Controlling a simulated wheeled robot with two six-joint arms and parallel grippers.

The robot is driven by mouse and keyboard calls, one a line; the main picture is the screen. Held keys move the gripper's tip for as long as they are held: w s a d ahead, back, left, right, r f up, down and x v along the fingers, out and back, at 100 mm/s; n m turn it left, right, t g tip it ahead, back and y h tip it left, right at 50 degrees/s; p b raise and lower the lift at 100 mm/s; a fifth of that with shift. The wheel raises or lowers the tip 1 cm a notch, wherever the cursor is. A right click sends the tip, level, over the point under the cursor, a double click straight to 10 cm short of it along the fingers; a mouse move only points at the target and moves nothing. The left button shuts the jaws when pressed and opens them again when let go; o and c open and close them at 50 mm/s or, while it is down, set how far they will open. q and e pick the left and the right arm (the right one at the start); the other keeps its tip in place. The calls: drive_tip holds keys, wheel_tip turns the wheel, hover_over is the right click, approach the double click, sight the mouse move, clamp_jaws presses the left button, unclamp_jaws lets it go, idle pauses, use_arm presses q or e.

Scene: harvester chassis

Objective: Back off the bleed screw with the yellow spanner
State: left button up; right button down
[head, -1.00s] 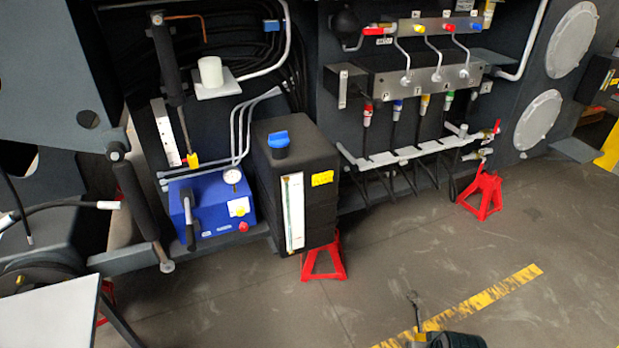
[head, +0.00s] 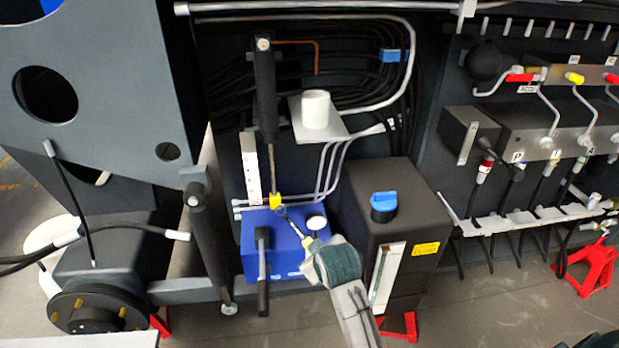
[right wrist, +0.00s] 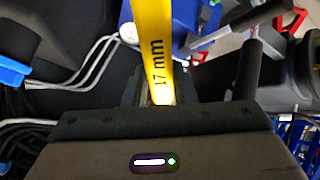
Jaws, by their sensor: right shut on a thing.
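The yellow spanner (head: 308,241), marked "17 mm", is in my right gripper (head: 318,252), which is shut on it. In the right wrist view the yellow handle (right wrist: 158,60) runs up from the jaws of the right gripper (right wrist: 160,103). In the head view the spanner's metal end points up and left, close to a yellow block (head: 276,201) at the foot of a dark vertical cylinder (head: 265,95). I cannot tell whether the two touch. I cannot make out the bleed screw itself. My left gripper is not in view.
A blue unit (head: 262,225) with a black lever (head: 262,270) sits below the spanner. A black tank (head: 400,205) with a blue cap stands to the right. A white cup (head: 316,110) stands on a shelf above. Bent grey pipes run close behind.

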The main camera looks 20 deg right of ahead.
drive_tip(key=w+d+r+n+t+p, duration=0.2)
drive_tip(key=w+r+t, duration=0.2)
drive_tip(key=r, duration=0.7)
drive_tip(key=w+d+r+n+t+p, duration=0.15)
drive_tip(key=w+r+t, duration=0.25)
drive_tip(key=r, duration=0.7)
drive_tip(key=w+d+r+n+t+p, duration=0.1)
drive_tip(key=w+d+r+n+t, duration=0.3)
drive_tip(key=r, duration=0.6)
use_arm(q)
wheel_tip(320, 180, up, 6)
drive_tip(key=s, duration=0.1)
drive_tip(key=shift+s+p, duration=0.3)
drive_tip(key=shift+p, duration=0.15)
use_arm(e)
drive_tip(key=shift+m+g+y, duration=0.3)
drive_tip(key=shift+m+y, duration=0.1)
drive_tip(key=shift+m, duration=0.35)
drive_tip(key=w, duration=0.5)
drive_tip(key=shift+d+f, duration=0.1)
drive_tip(key=shift+d, duration=0.15)
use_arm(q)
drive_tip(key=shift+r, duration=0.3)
use_arm(e)
drive_tip(key=shift+s, duration=0.2)
use_arm(q)
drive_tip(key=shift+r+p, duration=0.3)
drive_tip(key=shift+p, duration=0.2)
use_arm(e)
drive_tip(key=shift+w, duration=0.1)
